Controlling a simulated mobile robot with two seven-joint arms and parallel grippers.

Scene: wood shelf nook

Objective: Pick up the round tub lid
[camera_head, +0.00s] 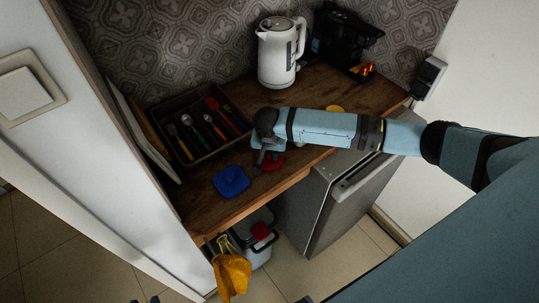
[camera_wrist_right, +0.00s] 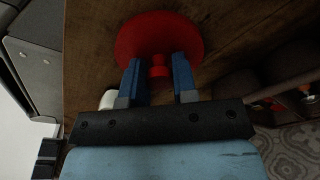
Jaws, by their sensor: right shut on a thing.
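The round tub lid is red with a small knob, and it lies at or just above the wooden counter near its front edge, partly hidden by my gripper in the head view (camera_head: 274,164). In the right wrist view the lid (camera_wrist_right: 158,32) shows as a wide red disc just beyond my fingers. My right gripper (camera_wrist_right: 158,74) is shut on the lid's knob, one finger on each side. It also shows in the head view (camera_head: 265,160), pointing down. Small dark tips at the bottom edge of the head view may be my left gripper; their state is unclear.
A blue lid (camera_head: 231,181) lies left of the red one. A cutlery tray (camera_head: 208,152) stands behind, with a white kettle (camera_head: 279,62) and a black coffee machine (camera_head: 343,38) farther back. A yellow cloth (camera_head: 231,270) hangs below the counter beside a bin (camera_head: 257,252).

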